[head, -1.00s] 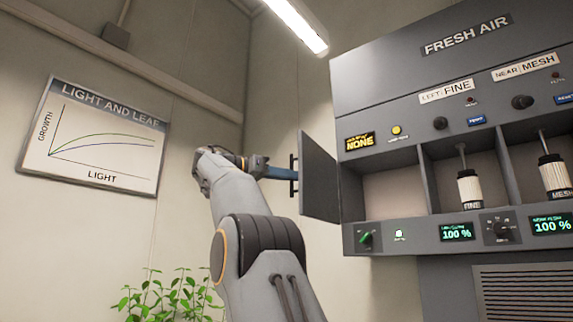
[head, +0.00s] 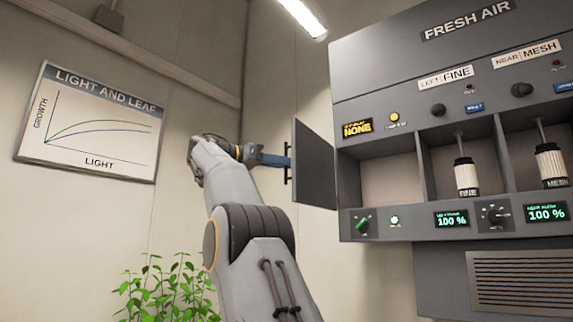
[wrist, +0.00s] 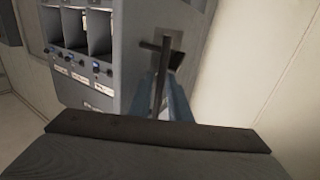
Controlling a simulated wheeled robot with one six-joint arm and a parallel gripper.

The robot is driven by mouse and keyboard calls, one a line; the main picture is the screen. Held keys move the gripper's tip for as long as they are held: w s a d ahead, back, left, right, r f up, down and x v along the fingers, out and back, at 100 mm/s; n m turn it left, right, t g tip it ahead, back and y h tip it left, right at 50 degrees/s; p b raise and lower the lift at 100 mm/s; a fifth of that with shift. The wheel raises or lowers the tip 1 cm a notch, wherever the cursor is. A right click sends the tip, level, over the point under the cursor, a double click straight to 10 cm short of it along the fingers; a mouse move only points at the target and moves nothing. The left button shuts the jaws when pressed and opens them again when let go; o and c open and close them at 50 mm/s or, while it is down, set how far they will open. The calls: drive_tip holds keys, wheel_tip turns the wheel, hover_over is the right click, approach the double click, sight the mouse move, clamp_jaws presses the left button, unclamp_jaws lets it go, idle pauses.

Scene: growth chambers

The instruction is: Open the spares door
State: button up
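A grey door (head: 314,165) stands swung out at the left end of the fresh air cabinet (head: 400,75). It carries no readable label. Its dark bar handle (head: 288,163) is on the left side of the door. My gripper (head: 281,162) reaches the handle from the left. In the wrist view the handle bar (wrist: 165,62) runs between the blue fingers of my gripper (wrist: 163,98), which look closed around it. The fingertips' contact is partly hidden by the bar. The compartment (head: 393,181) beside the door looks empty.
Filters marked fine (head: 466,178) and mesh (head: 551,166) stand in the compartments to the right. A green knob (head: 362,225) and displays sit below. A leafy plant (head: 168,288) is at lower left, under a wall chart (head: 92,122). Bare wall lies behind the door.

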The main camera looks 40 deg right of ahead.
drive_tip(key=v, duration=0.7)
drive_tip(key=shift+a+p, duration=0.35)
drive_tip(key=shift+a, duration=0.05)
